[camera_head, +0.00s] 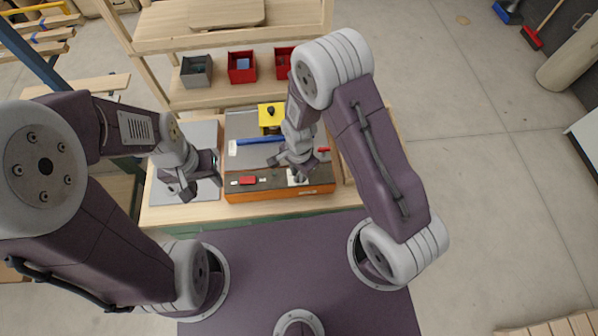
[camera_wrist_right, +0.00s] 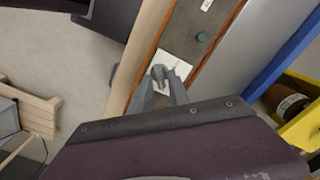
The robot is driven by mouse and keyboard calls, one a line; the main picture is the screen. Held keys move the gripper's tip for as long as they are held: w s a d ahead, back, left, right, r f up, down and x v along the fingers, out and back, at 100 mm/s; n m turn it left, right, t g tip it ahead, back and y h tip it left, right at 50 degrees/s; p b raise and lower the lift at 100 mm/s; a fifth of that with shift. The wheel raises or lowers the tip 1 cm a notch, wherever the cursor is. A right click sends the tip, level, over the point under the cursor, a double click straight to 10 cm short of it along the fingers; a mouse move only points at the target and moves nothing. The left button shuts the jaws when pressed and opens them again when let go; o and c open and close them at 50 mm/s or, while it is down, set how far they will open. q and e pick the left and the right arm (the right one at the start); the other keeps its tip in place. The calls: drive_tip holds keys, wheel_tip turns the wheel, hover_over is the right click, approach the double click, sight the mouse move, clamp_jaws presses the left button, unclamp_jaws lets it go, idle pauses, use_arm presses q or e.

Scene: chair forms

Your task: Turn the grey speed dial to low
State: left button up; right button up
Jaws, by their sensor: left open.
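The machine with the dial has an orange base (camera_head: 262,196) and a dark front panel (camera_head: 270,182). A white plate under the dial shows in the right wrist view (camera_wrist_right: 182,68). The grey speed dial (camera_wrist_right: 158,73) stands on this plate, partly hidden between the fingertips of my right gripper (camera_wrist_right: 160,84). In the head view my right gripper (camera_head: 297,172) points down at the panel's right part and covers the dial. Its fingers are at both sides of the dial; I cannot tell whether they press on it. My left gripper (camera_head: 201,187) is open and empty above a grey sheet left of the machine.
A red switch (camera_head: 247,180) sits on the panel's left part, and a green button (camera_wrist_right: 202,37) is near the dial. A blue bar (camera_head: 258,141) and a yellow block (camera_head: 271,114) are behind the panel. Grey (camera_head: 197,71) and red (camera_head: 241,67) bins stand on a shelf behind.

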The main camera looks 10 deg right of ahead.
clamp_jaws()
drive_tip(key=shift+n, duration=0.3)
drive_tip(key=n, duration=0.3)
drive_tip(key=shift+w+a+n, duration=0.1)
drive_tip(key=shift+w+n, duration=0.05)
drive_tip(key=shift+n, duration=0.25)
drive_tip(key=n, duration=0.5)
drive_tip(key=shift+a+n, duration=0.15)
drive_tip(key=shift+n, duration=0.15)
drive_tip(key=n, duration=0.5)
drive_tip(key=shift+a, duration=0.1)
drive_tip(key=shift+a+r+n, duration=0.1)
drive_tip(key=shift+n, duration=2.3)
